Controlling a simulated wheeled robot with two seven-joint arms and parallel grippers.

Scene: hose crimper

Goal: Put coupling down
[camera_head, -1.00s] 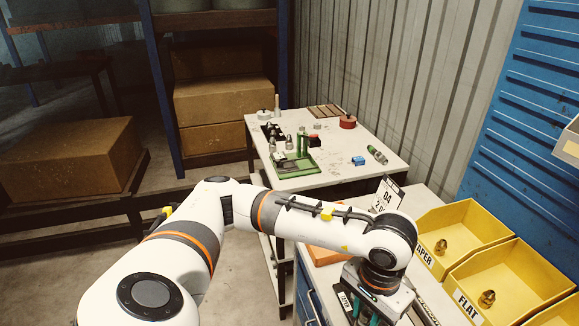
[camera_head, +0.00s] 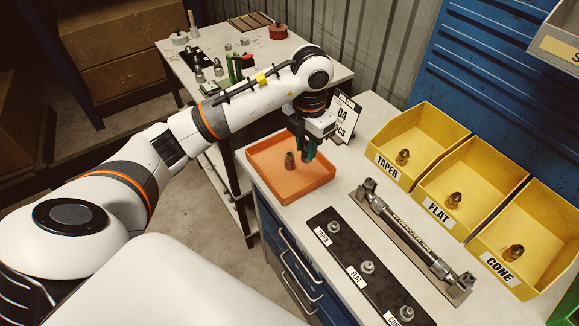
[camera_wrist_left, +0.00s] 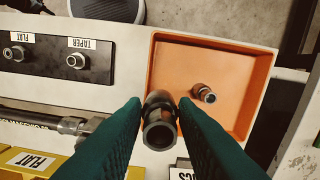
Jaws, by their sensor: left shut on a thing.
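My left gripper (camera_head: 305,150) is shut on a coupling. The held coupling (camera_wrist_left: 159,122) shows end-on as a dark metal ring between the green fingers in the wrist view; in the head view the fingers hide it. The gripper is above the far right part of the orange tray (camera_head: 265,165), which also shows in the wrist view (camera_wrist_left: 240,70). A second coupling (camera_head: 290,160) stands in the tray, left of the fingers; it also shows in the wrist view (camera_wrist_left: 205,93), apart from the held one. My right gripper is not in view.
Yellow bins marked TAPER (camera_head: 388,170), FLAT (camera_head: 437,213) and CONE (camera_head: 497,268) stand right, each with a fitting. A hose assembly (camera_head: 415,235) and a black labelled strip (camera_head: 345,250) with fittings lie in front. A card (camera_head: 345,115) stands behind the tray.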

